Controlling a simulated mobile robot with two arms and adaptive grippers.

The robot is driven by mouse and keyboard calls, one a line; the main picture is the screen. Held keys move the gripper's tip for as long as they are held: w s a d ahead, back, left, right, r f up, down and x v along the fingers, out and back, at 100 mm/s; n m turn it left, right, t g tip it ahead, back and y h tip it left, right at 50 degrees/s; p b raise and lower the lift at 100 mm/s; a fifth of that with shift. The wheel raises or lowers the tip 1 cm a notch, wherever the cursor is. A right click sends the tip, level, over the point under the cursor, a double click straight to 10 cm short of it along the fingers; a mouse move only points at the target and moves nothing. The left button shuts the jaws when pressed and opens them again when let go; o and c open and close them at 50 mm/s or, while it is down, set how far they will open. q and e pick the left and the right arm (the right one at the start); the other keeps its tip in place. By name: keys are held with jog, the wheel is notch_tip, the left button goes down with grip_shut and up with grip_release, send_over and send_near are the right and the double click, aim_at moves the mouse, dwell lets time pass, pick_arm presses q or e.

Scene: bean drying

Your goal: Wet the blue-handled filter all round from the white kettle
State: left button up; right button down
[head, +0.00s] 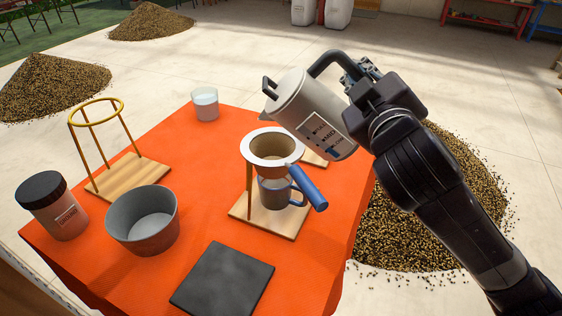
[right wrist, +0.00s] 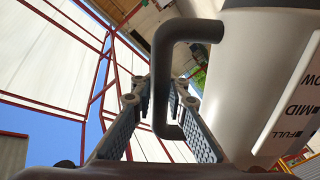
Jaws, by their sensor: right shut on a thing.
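My right gripper (head: 362,76) is shut on the dark handle (right wrist: 165,75) of the white kettle (head: 308,112). The kettle is in the air and tilted, with its spout toward the left, just above and behind the filter's rim. I see no water stream. The blue-handled filter (head: 272,146) has a white rim and a tan inside, and sits in a wooden stand (head: 246,215). Its blue handle (head: 309,188) points to the lower right. A grey-blue mug (head: 276,192) stands under it. The kettle's side with its level marks fills the right of the right wrist view. My left gripper is out of view.
On the orange-covered table (head: 205,240) are a yellow-ringed stand (head: 128,175), a glass of water (head: 205,104), a dark-lidded jar (head: 62,215), a grey bowl (head: 143,250) and a black slab (head: 223,280). Bean heaps (head: 430,235) lie on the floor around it.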

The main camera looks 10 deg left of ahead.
jog(key=shift+s+d+r, duration=0.15)
jog(key=shift+s+d, duration=0.1)
jog(key=shift+s, duration=0.3)
jog(key=shift+s+d+r, duration=0.1)
jog(key=shift+s+d, duration=0.15)
jog(key=shift+s, duration=0.25)
jog(key=shift+d, duration=0.15)
jog(key=shift+s+d+p, duration=0.2)
jog(key=shift+d+p, duration=0.15)
jog(key=shift+d, duration=0.9)
jog(key=shift+w+d, duration=0.1)
jog(key=shift+w, duration=0.05)
jog(key=shift+w+d, duration=0.75)
jog(key=shift+w, duration=0.3)
